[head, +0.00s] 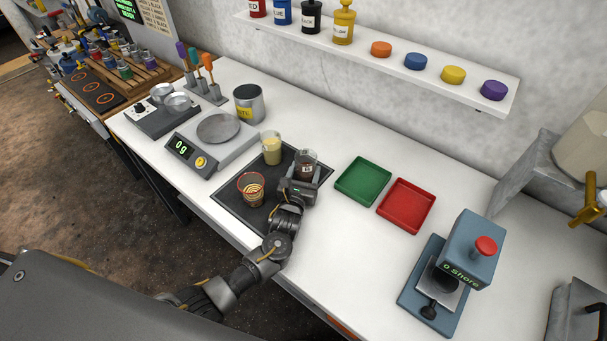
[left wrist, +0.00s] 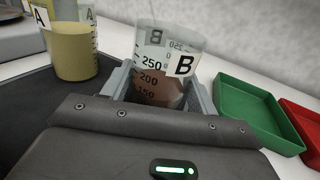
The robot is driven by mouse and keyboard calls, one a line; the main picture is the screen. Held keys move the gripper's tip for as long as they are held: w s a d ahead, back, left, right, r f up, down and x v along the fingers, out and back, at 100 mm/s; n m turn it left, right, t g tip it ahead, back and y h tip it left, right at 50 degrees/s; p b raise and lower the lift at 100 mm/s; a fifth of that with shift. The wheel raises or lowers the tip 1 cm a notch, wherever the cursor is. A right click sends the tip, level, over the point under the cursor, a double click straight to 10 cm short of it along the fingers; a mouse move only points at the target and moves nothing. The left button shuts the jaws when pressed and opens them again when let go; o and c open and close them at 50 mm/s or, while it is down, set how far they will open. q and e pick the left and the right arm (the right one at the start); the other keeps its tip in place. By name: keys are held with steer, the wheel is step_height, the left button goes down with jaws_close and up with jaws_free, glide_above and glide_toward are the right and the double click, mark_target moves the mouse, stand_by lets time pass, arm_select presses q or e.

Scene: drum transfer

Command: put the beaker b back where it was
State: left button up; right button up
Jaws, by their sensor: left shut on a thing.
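Beaker b (head: 307,158) is a clear beaker with a white B label and dark brown contents. It stands upright at the right part of the black mat (head: 231,200). My left gripper (head: 299,184) is shut on it; in the left wrist view beaker b (left wrist: 165,62) sits between the two fingers (left wrist: 160,92). The mat hides behind the gripper there, so I cannot tell whether the beaker's base touches it. Beaker a (head: 271,148), with pale yellow contents, stands on the mat to the left; it also shows in the left wrist view (left wrist: 72,50). My right gripper is not in view.
A green tray (head: 363,181) and a red tray (head: 405,206) lie to the right. A scale (head: 215,140) and a metal can (head: 249,103) stand behind left.

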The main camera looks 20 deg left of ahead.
arm_select(q)
steer(key=shift+f, duration=0.1)
steer(key=o, duration=1.1)
steer(key=s, duration=1.2)
